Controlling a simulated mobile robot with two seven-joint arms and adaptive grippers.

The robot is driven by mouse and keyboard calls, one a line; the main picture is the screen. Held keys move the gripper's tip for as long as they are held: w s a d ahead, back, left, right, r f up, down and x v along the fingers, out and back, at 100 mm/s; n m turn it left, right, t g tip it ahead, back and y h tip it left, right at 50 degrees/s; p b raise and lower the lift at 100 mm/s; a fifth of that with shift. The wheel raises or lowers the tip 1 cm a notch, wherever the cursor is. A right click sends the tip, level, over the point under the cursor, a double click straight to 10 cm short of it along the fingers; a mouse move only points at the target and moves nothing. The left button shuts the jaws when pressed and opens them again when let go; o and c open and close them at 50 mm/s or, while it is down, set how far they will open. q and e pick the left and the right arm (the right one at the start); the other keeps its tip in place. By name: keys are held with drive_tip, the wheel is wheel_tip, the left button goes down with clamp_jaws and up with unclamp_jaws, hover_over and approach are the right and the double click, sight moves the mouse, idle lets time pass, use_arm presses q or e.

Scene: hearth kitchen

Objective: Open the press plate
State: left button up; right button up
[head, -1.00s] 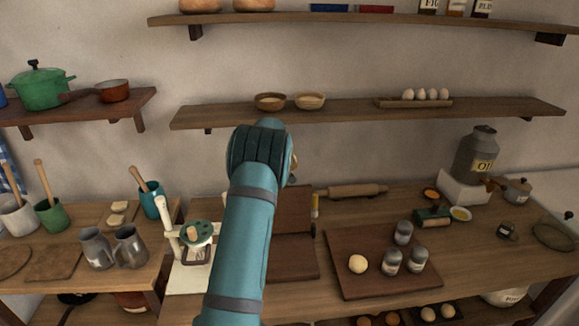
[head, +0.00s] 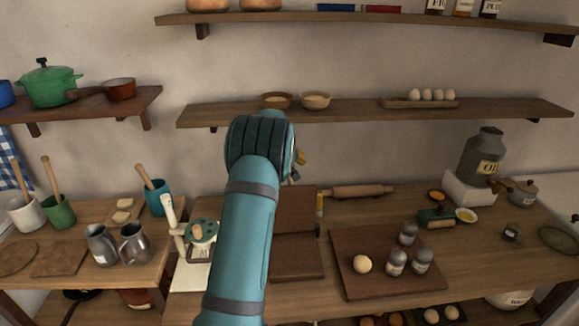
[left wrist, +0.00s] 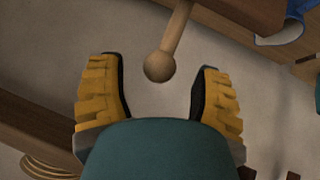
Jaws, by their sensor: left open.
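A brown wooden press appears on the counter, partly hidden behind my left arm in the head view. Its upper board, which looks like the press plate (head: 296,208), stands raised behind the flat lower board (head: 297,262). In the left wrist view a wooden handle with a ball end (left wrist: 160,67) sits between the fingers of my left gripper (left wrist: 158,95). The fingers are apart, with gaps on both sides of the ball. In the head view the arm hides most of this gripper. My right gripper is not in view.
A white stand with a green round top (head: 203,232) is close left of my arm. A rolling pin (head: 357,191) lies behind. A brown board (head: 350,285) with shakers and a dough ball is to the right. A shelf (head: 360,110) runs above.

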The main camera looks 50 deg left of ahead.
use_arm(q)
drive_tip(key=v, duration=0.9)
drive_tip(key=shift+s+r, duration=0.2)
drive_tip(key=s+d+f+m+g+h, duration=0.1)
drive_tip(key=s+d+f, duration=0.1)
drive_tip(key=d+f, duration=0.6)
drive_tip(key=s+d+f+m+g+h, duration=0.1)
drive_tip(key=s+d+f+m, duration=0.1)
drive_tip(key=d+f, duration=0.6)
drive_tip(key=s+d+f+m+g+h, duration=0.1)
drive_tip(key=s+d+f, duration=0.1)
drive_tip(key=d+f, duration=0.6)
drive_tip(key=shift+s+f+h, duration=0.1)
drive_tip(key=shift+f+h, duration=0.1)
drive_tip(key=shift+f, duration=1.15)
drive_tip(key=shift+s+f+h, duration=0.1)
drive_tip(key=shift+f+h, duration=0.1)
drive_tip(key=shift+f, duration=1.15)
drive_tip(key=s+d+f+m+g+h, duration=0.2)
drive_tip(key=s+d+f, duration=0.2)
drive_tip(key=s+d, duration=0.7)
drive_tip(key=s+d+f+m+g+h, duration=0.1)
drive_tip(key=s+d+f+m+h, duration=0.2)
drive_tip(key=s+d, duration=0.8)
drive_tip(key=w+d+f+t+b, duration=0.1)
drive_tip(key=w+d+f+b, duration=0.3)
drive_tip(key=w+b, duration=0.4)
drive_tip(key=shift+w+d+f+m+t+y+b, duration=0.3)
drive_tip(key=shift+f+m+b, duration=0.1)
drive_tip(key=shift+b, duration=0.35)
